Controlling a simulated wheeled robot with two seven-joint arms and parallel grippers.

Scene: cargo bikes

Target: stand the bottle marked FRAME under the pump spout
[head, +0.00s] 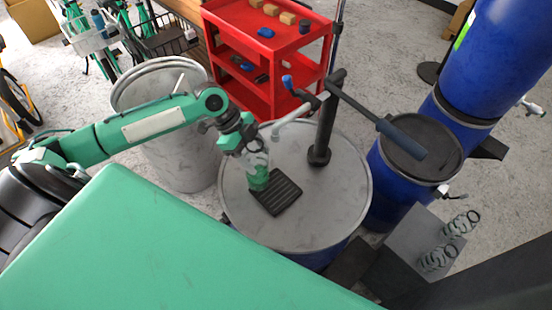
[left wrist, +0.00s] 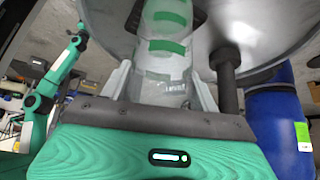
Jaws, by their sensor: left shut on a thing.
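My left gripper (head: 250,150) is shut on a clear bottle with green bands (head: 258,177). The bottle also shows in the left wrist view (left wrist: 165,50), between the two fingers. No FRAME marking can be read on it. In the head view its base meets the far left part of the black ribbed mat (head: 278,197) on the drum lid; I cannot tell if it touches. The pump (head: 322,130) stands on the lid to the right. My right gripper is not in view.
The grey drum lid (head: 340,210) is otherwise clear. The long pump handle (head: 380,120) reaches right over a blue drum (head: 390,190). An open grey bin (head: 185,150) stands left, a red cart (head: 255,60) behind.

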